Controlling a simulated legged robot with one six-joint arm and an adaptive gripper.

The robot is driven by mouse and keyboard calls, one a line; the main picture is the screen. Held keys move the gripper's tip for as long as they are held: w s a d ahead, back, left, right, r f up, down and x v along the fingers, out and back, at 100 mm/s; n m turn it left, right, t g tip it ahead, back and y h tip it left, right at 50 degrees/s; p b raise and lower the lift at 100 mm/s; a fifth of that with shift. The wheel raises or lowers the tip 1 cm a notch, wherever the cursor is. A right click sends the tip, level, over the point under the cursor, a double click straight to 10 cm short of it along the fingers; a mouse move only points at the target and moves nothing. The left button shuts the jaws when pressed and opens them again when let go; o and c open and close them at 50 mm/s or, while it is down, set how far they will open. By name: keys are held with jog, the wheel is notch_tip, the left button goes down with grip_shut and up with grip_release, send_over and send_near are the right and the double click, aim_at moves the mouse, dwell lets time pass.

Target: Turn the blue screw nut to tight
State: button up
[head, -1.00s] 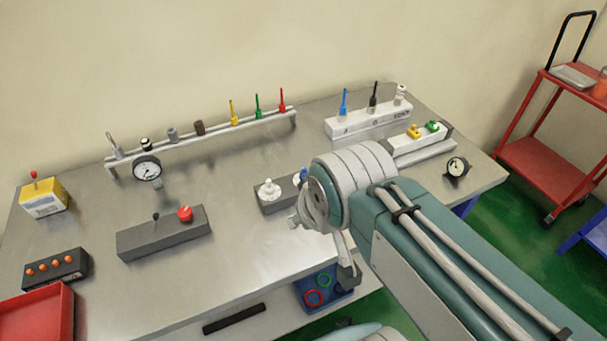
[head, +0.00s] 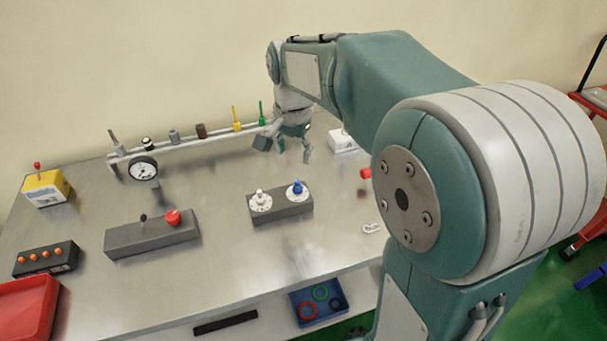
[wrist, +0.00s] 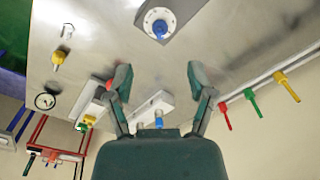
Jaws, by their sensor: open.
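The blue screw nut (head: 297,187) stands on a round white dial at the right end of a dark grey block (head: 280,206) on the metal bench. A white nut (head: 260,197) stands on the block's left dial. In the wrist view the blue nut (wrist: 160,28) shows at the top middle, past the fingertips. My gripper (head: 284,151) hangs above the bench, behind the block, its fingers pointing down. In the wrist view my gripper (wrist: 156,76) has its two fingers wide apart, with nothing between them.
A rail (head: 190,143) with coloured pegs runs along the back, close to my gripper. A control box (head: 150,236) with a red knob stands left of the block. A blue tray (head: 318,300) with rings is at the front. Bare bench lies around the block.

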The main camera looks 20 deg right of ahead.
aim_at(297, 181)
jog(key=shift+w+d+f+m, duration=0.3)
jog(key=shift+w+f, duration=0.1)
jog(key=shift+w, duration=0.2)
jog(key=shift+w+d+f, duration=0.15)
jog(key=shift+d, duration=0.2)
jog(key=shift+d+f, duration=0.15)
jog(key=shift+f, duration=0.1)
jog(key=f, duration=0.9)
jog(key=shift+a+f, duration=0.15)
jog(key=shift+a, duration=0.1)
jog(key=shift+d+f, duration=0.1)
jog(key=shift+f, duration=0.35)
jog(key=shift+c, duration=0.6)
grip_shut()
